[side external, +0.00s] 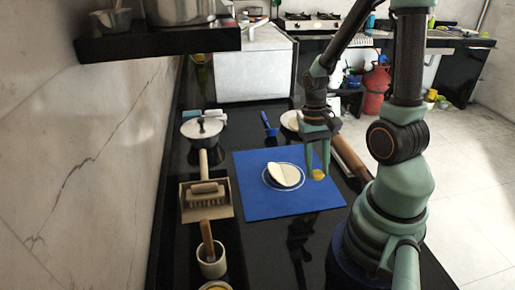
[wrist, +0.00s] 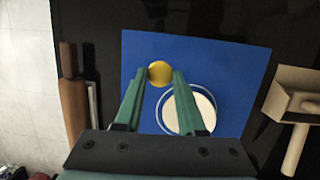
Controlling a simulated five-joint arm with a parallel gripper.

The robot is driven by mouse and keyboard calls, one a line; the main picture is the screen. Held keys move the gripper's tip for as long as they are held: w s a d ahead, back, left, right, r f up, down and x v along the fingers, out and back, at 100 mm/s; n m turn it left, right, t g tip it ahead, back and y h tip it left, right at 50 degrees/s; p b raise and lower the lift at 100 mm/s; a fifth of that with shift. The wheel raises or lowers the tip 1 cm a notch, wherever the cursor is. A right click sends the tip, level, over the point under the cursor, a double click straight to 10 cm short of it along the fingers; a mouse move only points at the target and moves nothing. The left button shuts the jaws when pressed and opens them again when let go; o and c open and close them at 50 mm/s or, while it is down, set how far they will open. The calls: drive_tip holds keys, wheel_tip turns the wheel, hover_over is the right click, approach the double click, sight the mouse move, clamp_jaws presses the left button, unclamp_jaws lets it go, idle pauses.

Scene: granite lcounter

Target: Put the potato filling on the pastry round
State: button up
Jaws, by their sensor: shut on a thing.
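My gripper (side external: 318,172) is shut on the yellow potato filling (side external: 318,175), a small round lump held between the green fingertips. In the wrist view the filling (wrist: 160,73) sits between the fingertips (wrist: 161,77). The pale pastry round (side external: 284,174) lies inside a thin clear ring or plate on the blue mat (side external: 260,203), to the left of my gripper in the side view. In the wrist view the pastry (wrist: 190,112) is at lower right of the filling, partly covered by a finger. The filling is beside the pastry, not over it.
A wooden tray with a brush (side external: 207,197), a mortar with pestle (side external: 211,258) and a lidded pot (side external: 202,131) stand left of the mat. A rolling pin (side external: 349,158) lies right of it. A blue-handled item (side external: 270,127) lies behind. Much of the mat is bare.

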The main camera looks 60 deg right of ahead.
drive_tip(key=w+d+r+n, duration=0.2)
drive_tip(key=w+r, duration=0.3)
drive_tip(key=r, duration=0.1)
wheel_tip(320, 180, up, 8)
drive_tip(key=n, duration=0.3)
hover_over(292, 173)
drive_tip(key=f, duration=1.9)
drive_tip(key=shift+w+d+f, duration=0.1)
drive_tip(key=shift+w+f, duration=0.15)
drive_tip(key=shift+w, duration=0.1)
drive_tip(key=shift+f, duration=0.1)
drive_tip(key=o, duration=0.7)
